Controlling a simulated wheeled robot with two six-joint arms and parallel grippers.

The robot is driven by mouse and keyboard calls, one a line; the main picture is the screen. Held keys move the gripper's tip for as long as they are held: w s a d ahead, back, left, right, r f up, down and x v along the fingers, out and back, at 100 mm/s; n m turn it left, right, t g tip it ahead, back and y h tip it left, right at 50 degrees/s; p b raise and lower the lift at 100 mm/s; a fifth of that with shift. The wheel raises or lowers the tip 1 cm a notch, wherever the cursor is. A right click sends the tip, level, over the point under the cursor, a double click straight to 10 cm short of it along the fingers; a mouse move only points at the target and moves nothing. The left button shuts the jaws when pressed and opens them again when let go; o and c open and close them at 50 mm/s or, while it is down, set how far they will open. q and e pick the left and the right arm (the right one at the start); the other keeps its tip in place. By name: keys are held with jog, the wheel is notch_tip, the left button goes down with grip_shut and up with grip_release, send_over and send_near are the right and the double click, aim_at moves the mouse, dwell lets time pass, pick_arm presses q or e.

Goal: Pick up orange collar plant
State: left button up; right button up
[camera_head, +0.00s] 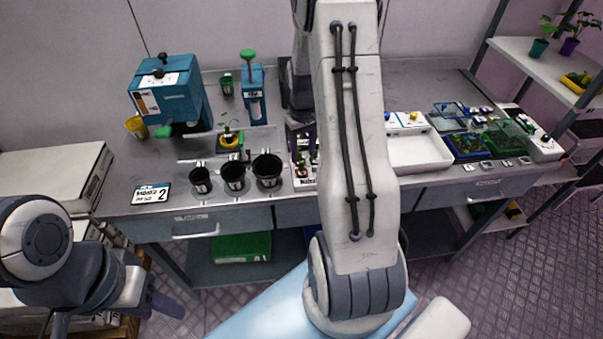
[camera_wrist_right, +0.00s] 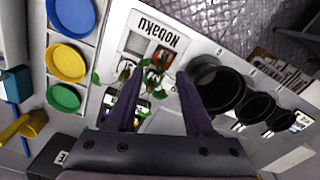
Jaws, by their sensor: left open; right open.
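In the right wrist view, small green seedlings (camera_wrist_right: 150,80) stand on a white tray (camera_wrist_right: 205,52) labelled "Nobaku". My right gripper (camera_wrist_right: 158,78) is open above them, with leaves showing between and beside its fingers. I cannot tell clearly which seedling has the orange collar. In the head view, the right gripper (camera_head: 301,132) is over the bench, partly hidden behind my right arm, and the seedlings (camera_head: 306,163) show just below it. My left gripper (camera_head: 160,300) is open and empty at the lower left, away from the bench.
Black pots (camera_head: 233,176) stand left of the seedlings, also in the wrist view (camera_wrist_right: 219,88). A white tray (camera_head: 420,152) lies to the right.

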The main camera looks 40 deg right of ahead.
aim_at(302, 164)
jog(key=f+p, duration=0.1)
jog(key=f, duration=0.3)
jog(key=shift+w+f, duration=0.2)
jog(key=shift+c, duration=0.4)
grip_shut()
dwell(0.9)
